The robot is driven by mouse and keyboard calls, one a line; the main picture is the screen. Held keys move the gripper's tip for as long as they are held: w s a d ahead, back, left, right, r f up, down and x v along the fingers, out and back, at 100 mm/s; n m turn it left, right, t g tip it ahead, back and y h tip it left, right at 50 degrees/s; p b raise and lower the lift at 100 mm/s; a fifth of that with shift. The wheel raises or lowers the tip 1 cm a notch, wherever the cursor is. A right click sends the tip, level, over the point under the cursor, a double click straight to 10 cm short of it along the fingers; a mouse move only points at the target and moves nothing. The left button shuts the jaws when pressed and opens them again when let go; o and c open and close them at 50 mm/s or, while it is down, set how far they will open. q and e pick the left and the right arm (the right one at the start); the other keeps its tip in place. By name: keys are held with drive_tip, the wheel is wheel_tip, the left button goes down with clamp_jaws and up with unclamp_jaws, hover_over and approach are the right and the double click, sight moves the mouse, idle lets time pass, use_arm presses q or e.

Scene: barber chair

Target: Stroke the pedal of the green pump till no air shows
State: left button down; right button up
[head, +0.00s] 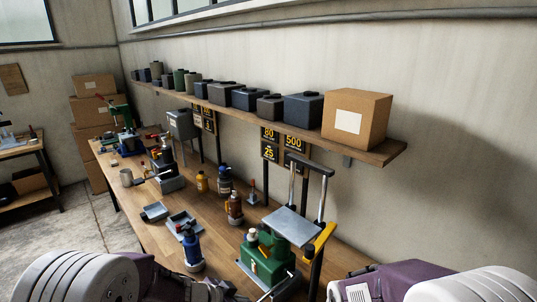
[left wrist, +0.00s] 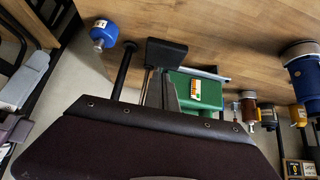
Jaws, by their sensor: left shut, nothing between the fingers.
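The green pump (head: 262,266) stands at the near end of the workbench, with a grey plate (head: 291,226) and a yellow lever (head: 321,241) beside it. In the left wrist view the green pump (left wrist: 207,91) shows a small white-and-orange panel (left wrist: 195,91). A black pad (left wrist: 166,53) on a thin rod lies beside the pump and looks like the pedal. My left gripper (left wrist: 163,90) is shut and empty, close to this pad; I cannot tell whether it touches. Whether air shows is too small to tell. My right gripper's fingers are outside the views.
A blue bottle (head: 191,250) stands left of the pump, with a brown bottle (head: 235,207) behind. Grey trays (head: 180,222) lie further left. A shelf (head: 375,150) with dark containers and a cardboard box (head: 356,120) runs along the wall above the bench.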

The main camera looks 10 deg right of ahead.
use_arm(q)
drive_tip(key=shift+f+b, duration=0.85)
drive_tip(key=shift+f, duration=0.4)
drive_tip(key=f+b, duration=0.3)
drive_tip(key=f, duration=0.1)
drive_tip(key=shift+w+d+f, duration=0.1)
drive_tip(key=shift+w+d, duration=0.05)
drive_tip(key=shift+d, duration=0.1)
drive_tip(key=r+p, duration=0.3)
drive_tip(key=p, duration=0.1)
drive_tip(key=r+p, duration=0.2)
drive_tip(key=shift+s+a+r, duration=0.2)
drive_tip(key=shift+a+r, duration=0.05)
drive_tip(key=shift+r, duration=0.05)
drive_tip(key=shift+f+b, duration=0.3)
